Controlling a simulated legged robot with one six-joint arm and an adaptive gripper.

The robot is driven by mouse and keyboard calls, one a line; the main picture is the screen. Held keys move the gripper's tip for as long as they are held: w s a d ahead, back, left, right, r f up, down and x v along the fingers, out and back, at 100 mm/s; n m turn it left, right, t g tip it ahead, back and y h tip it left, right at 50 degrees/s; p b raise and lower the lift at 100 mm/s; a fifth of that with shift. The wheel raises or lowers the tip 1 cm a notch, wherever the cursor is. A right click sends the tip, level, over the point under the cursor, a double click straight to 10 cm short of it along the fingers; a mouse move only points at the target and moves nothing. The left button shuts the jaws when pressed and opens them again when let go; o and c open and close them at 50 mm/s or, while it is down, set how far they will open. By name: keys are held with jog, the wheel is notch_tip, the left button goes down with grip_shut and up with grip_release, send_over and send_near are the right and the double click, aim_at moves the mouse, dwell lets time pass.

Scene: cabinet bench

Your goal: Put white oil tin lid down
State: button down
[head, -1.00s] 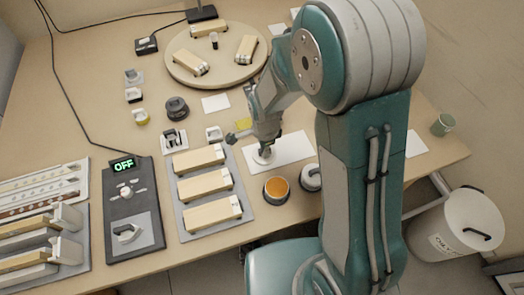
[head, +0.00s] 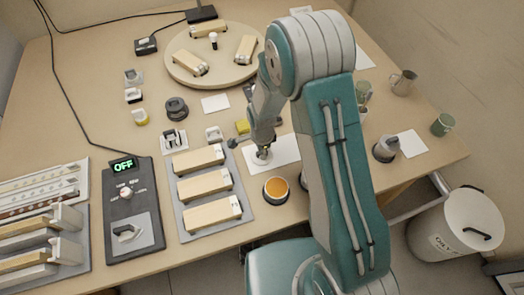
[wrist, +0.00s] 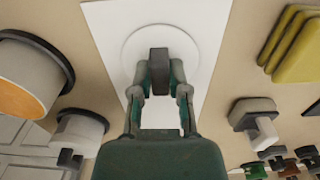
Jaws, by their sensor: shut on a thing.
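The white lid (head: 260,160) is a round flat disc with a dark grey block-shaped knob. It lies over a white sheet (head: 285,149), and it appears flat against it; I cannot tell if there is a small gap. My gripper (head: 263,149) points down at the lid and is shut on its knob. In the wrist view the fingertips of my gripper (wrist: 160,80) close on both sides of the knob, with the white lid (wrist: 133,48) around it. An open tin with orange contents (head: 276,188) stands just in front of the sheet.
A grey tray (head: 187,230) with several wooden blocks lies left of the sheet. A yellow pad (head: 242,126) is close behind my gripper. A round wooden turntable (head: 184,76) stands at the back. Mugs and a dark-rimmed cup (head: 386,148) are at the right.

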jog(key=c, duration=0.6)
grip_release()
jog(key=shift+a+f, duration=0.1)
jog(key=shift+a, duration=0.05)
jog(key=s+d+r+n+t, duration=0.1)
jog(key=d+r+n, duration=0.1)
jog(key=r, duration=0.8)
jog(key=s+d+r+n, duration=0.1)
jog(key=r, duration=1)
jog(key=shift+s+d+r+n+t, duration=0.75)
jog(key=shift+s+d+r+n, duration=1.05)
jog(key=shift+s+r, duration=0.85)
jog(key=shift+s+d+r+n+t, duration=0.8)
jog(key=shift+s+d+r+n, duration=0.65)
jog(key=shift+s+r+n, duration=1.25)
jog(key=shift+s+d+r+n+t, duration=0.75)
jog(key=shift+s+d+r+n, duration=1.05)
jog(key=shift+s, duration=1.45)
jog(key=shift+a+r+m, duration=0.15)
jog(key=shift+r+m, duration=0.1)
jog(key=shift+m, duration=0.15)
